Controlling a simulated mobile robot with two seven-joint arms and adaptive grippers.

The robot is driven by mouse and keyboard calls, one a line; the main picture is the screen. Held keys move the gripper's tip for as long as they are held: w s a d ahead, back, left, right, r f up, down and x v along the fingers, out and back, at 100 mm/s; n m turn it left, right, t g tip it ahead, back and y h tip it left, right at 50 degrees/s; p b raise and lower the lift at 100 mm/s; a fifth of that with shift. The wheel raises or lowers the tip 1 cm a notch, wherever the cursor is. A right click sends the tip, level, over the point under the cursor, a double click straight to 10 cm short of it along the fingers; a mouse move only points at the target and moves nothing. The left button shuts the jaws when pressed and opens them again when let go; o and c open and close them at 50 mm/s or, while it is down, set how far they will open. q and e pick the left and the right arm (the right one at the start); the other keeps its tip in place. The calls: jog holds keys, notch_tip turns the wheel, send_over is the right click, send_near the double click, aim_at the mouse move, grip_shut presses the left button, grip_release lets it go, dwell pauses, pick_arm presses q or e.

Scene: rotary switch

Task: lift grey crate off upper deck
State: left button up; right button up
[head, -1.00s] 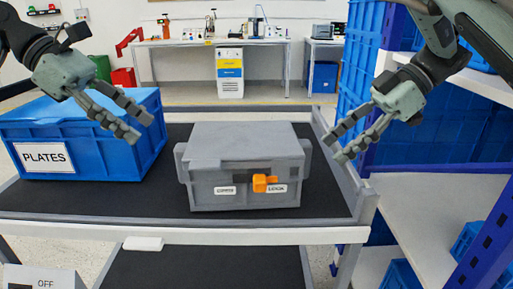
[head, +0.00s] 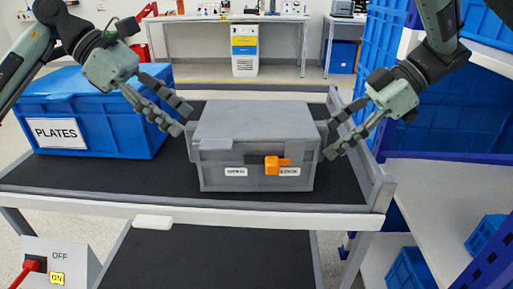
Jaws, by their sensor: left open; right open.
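The grey crate (head: 254,143) sits upright on the black upper deck (head: 110,185) of the cart. It has a closed lid, an orange latch (head: 273,166) on its front and a side handle at each end. My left gripper (head: 184,117) is open at the crate's left end, with its fingertips close to the left handle. My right gripper (head: 328,138) is open at the right end, with its fingers close to the right handle. I cannot tell whether either gripper touches the crate.
A blue crate marked PLATES (head: 98,130) stands on the deck to the left. A raised rail (head: 376,180) edges the deck on the right. Shelving with blue bins (head: 485,233) stands at the right. A switch box (head: 60,262) with a red handle is at the lower left.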

pick_arm(q)
jog(key=shift+x, duration=1.05)
pick_arm(e)
jog(key=shift+x, duration=1.05)
pick_arm(q)
grip_shut()
pick_arm(e)
grip_shut()
pick_arm(q)
jog(key=shift+r, duration=0.1)
